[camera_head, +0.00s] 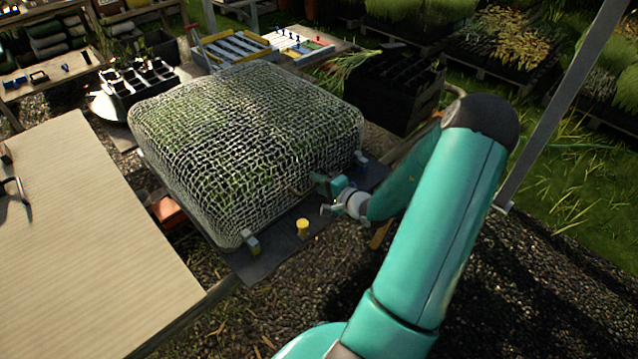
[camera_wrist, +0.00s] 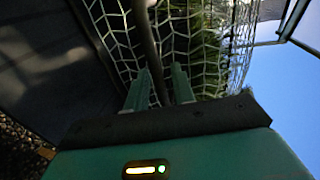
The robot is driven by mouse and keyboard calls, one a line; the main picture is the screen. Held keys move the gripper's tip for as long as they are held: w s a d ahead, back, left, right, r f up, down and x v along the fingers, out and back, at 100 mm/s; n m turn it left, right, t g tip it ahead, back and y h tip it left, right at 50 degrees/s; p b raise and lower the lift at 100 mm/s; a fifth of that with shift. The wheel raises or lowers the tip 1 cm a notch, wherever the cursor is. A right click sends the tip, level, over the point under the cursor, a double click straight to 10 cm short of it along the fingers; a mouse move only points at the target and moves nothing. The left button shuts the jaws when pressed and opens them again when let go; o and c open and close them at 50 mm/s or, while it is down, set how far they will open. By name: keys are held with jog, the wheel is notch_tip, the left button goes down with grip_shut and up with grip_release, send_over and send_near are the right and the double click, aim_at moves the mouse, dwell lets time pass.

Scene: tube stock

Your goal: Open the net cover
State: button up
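The net cover (camera_head: 245,140) is a pale mesh dome over green plants, sitting down on a dark base (camera_head: 262,262). My gripper (camera_head: 328,190) is at the cover's near right side, low down by its lower edge. In the wrist view, my gripper's two teal fingers (camera_wrist: 160,88) stand apart, one on each side of a dark bar (camera_wrist: 146,40) in front of the mesh. A gap shows beside the bar, so the fingers look open around it. Whether one finger touches the bar cannot be told.
A yellow knob or cup (camera_head: 303,227) stands on the base in front of the cover. Metal clips (camera_head: 253,244) sit at its lower corners. A wooden tabletop (camera_head: 85,250) lies at the left. Black pots (camera_head: 395,90) stand behind, at the right.

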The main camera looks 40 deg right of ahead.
grip_shut()
jog(key=shift+r, duration=0.1)
